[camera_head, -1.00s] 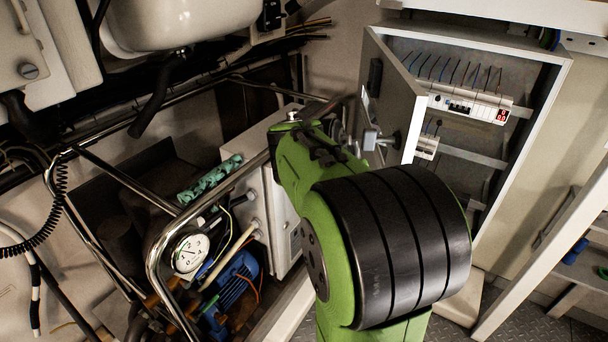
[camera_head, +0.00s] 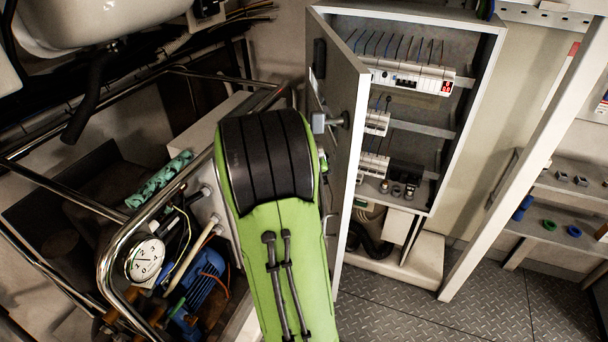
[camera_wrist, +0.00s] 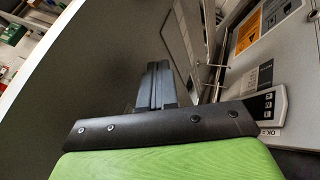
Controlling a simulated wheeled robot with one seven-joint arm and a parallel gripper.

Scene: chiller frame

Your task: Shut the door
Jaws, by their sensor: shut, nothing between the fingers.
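The door (camera_head: 343,135) of the electrical cabinet (camera_head: 471,120) stands wide open in the head view, hinged at the cabinet's left side and swung toward me. A grey latch or handle (camera_head: 319,122) sits on its face. My green and black arm reaches in just left of the door, on its outer side, and hides my gripper in the head view. In the wrist view my gripper (camera_wrist: 156,72) is shut and empty. It points along a broad dark grey surface (camera_wrist: 85,70), apparently the door's outer face. I cannot tell whether it touches.
A chrome tube frame (camera_head: 112,255) with a gauge (camera_head: 145,260) and a blue motor (camera_head: 205,279) stands left of my arm. A grey box with labels (camera_wrist: 262,55) is close right of my gripper. A slanted white post (camera_head: 530,150) stands right of the cabinet. The plate floor (camera_head: 400,313) before the cabinet is clear.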

